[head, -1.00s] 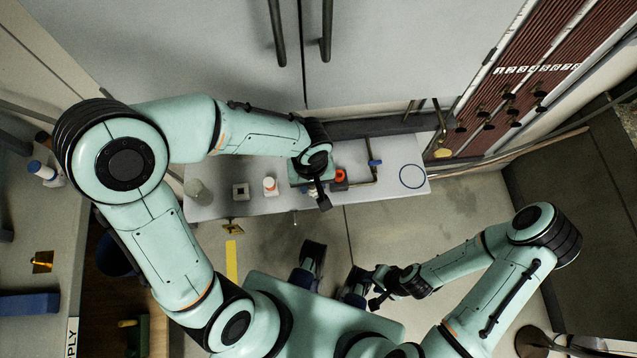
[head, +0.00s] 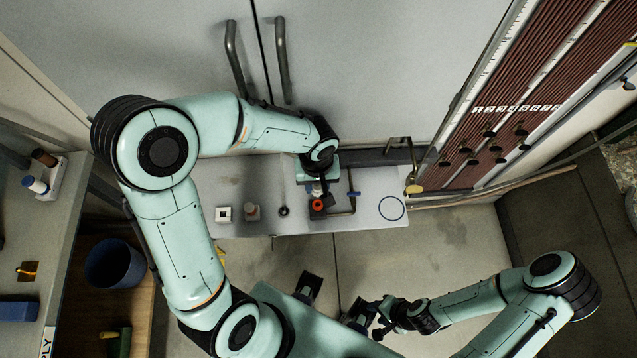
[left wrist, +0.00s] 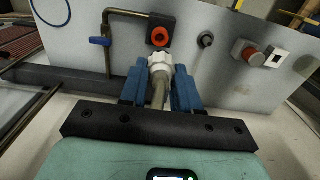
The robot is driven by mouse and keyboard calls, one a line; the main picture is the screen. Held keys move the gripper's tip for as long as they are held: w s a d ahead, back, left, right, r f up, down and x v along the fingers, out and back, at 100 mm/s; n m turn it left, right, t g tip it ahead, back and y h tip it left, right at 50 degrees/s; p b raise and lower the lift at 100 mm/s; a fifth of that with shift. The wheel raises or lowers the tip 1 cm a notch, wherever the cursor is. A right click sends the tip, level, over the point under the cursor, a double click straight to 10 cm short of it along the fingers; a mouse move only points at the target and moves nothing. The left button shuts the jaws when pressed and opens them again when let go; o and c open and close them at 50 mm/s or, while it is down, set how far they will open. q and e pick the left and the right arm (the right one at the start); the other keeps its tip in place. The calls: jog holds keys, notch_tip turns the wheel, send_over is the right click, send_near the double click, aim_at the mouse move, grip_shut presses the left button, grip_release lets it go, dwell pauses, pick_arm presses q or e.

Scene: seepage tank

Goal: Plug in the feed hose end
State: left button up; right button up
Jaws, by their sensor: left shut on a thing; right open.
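My left gripper (left wrist: 160,78) is shut on the feed hose end (left wrist: 160,62), a white ribbed collar on a pale hose, between blue fingers. The hose end points at an orange ring socket (left wrist: 160,36) on a black block. It shows just below the ring in the left wrist view, and I cannot tell whether they touch. In the head view the left gripper (head: 317,183) is at the panel, right by the orange socket (head: 318,205). My right gripper (head: 374,318) is open and empty, low in the head view, well away from the panel.
The pale panel (head: 370,215) carries a brass pipe with a blue-handled valve (left wrist: 100,41), a dark round fitting (left wrist: 206,40), a red button (left wrist: 246,52) and a white switch (left wrist: 277,57). Brown manometer tubes (head: 520,90) stand at right. The floor is open in front.

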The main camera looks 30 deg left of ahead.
aim_at(318, 193)
pick_arm(q)
jog(key=shift+f+b, duration=0.2)
jog(key=shift+b, duration=0.2)
jog(key=shift+f+b, duration=0.3)
jog(key=shift+f, duration=0.05)
notch_tip(318, 193, down, 4)
jog(key=b, duration=0.3)
jog(key=shift+r, duration=0.15)
jog(key=shift+f+b, duration=0.55)
jog(key=shift+b, duration=0.2)
jog(key=shift+b, duration=0.3)
jog(key=shift+f+b, duration=1.15)
jog(key=shift+b, duration=0.05)
jog(key=o, duration=1.1)
